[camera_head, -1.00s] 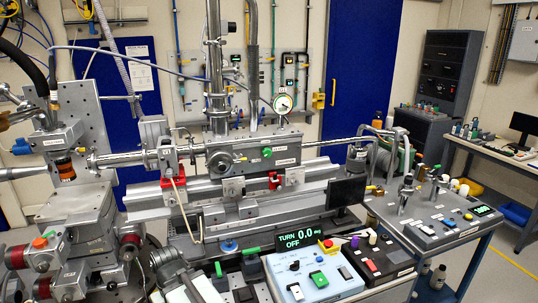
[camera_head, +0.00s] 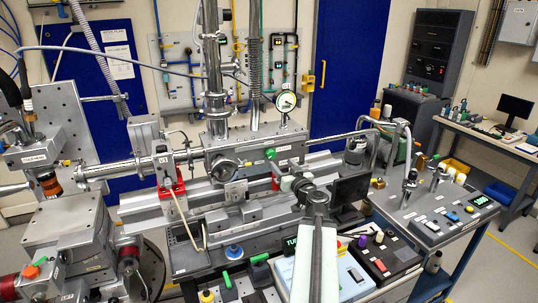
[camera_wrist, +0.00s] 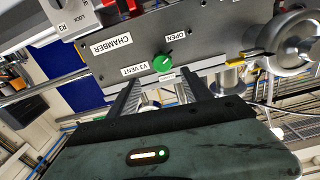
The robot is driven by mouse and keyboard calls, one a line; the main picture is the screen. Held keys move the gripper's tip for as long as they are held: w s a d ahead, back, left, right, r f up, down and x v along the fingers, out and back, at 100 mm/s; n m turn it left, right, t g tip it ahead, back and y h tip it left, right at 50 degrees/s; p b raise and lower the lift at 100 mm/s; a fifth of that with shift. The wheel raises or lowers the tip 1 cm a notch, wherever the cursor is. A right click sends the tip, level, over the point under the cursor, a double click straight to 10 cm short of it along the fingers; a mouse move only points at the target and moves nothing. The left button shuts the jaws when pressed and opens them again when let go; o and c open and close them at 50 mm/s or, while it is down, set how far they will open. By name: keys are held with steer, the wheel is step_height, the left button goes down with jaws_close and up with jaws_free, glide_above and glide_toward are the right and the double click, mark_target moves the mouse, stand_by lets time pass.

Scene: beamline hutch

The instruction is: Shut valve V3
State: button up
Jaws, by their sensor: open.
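The V3 knob is a small round green knob (camera_wrist: 164,63) on a grey chamber panel in the wrist view, beside the labels "V3 VENT" and "OPEN". In the head view the same green knob (camera_head: 270,154) sits on the front of the grey chamber (camera_head: 290,150). My gripper (camera_wrist: 160,84) is open and empty. Its two dark fingers point toward the knob, one to each side of it in the picture, and appear short of it. In the head view my arm reaches up from the bottom, its end below the knob.
A larger grey handwheel (camera_wrist: 296,40) and a yellow-tipped part stand at right in the wrist view. In the head view a pressure gauge (camera_head: 286,102) rises above the chamber. A red clamp (camera_head: 171,190), a dark monitor (camera_head: 351,192) and control boxes crowd below.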

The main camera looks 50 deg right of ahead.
mark_target(272, 155)
steer(key=x, duration=0.7)
steer(key=shift+w, duration=0.45)
